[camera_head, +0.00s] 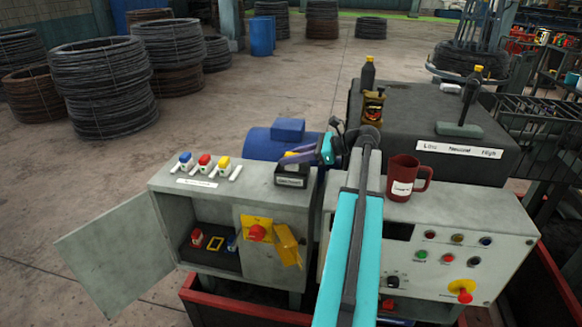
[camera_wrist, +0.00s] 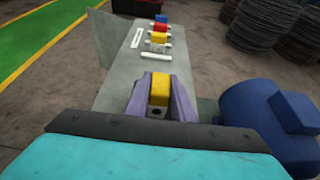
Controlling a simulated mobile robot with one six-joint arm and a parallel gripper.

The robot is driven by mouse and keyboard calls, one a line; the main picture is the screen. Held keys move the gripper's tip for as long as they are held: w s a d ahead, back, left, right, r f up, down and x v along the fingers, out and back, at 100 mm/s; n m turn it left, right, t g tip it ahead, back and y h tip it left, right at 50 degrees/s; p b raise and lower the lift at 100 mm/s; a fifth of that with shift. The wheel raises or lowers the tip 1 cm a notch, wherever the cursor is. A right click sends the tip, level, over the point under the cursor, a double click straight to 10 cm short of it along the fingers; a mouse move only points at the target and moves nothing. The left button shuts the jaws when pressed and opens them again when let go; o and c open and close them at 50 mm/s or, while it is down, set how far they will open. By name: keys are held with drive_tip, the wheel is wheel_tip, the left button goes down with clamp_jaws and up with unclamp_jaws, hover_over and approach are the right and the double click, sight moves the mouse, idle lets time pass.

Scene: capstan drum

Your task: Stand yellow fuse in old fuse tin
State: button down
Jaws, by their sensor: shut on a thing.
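My gripper (camera_head: 294,157) is shut on a yellow fuse (camera_wrist: 160,88), which sits between its purple fingers. In the head view only a little of that fuse (camera_head: 290,153) shows past the fingers. The old fuse tin (camera_head: 291,181), a small dark box with a white label, stands on the right end of the grey cabinet top. The gripper and fuse are right over the tin's mouth. I cannot tell whether the fuse's lower end is inside the tin or touches it. The tin is not clear in the wrist view.
Blue (camera_head: 186,158), red (camera_head: 205,160) and yellow (camera_head: 223,163) fuses stand in a row on the cabinet top (camera_head: 250,184). The open cabinet holds a red and a blue fuse. A blue motor (camera_head: 262,143) is behind; a brown mug (camera_head: 405,178) stands right.

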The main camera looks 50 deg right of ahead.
sight(292, 167)
drive_tip(key=shift+f+p, duration=0.6)
drive_tip(key=shift+f, duration=1.3)
drive_tip(key=c, duration=1.8)
unclamp_jaws()
drive_tip(key=shift+f, duration=0.1)
drive_tip(key=shift+r+b+v, duration=0.2)
drive_tip(key=shift+b+v, duration=1.95)
drive_tip(key=shift+v, duration=3.9)
drive_tip(key=shift+w+a, duration=0.1)
drive_tip(key=shift+w, duration=0.05)
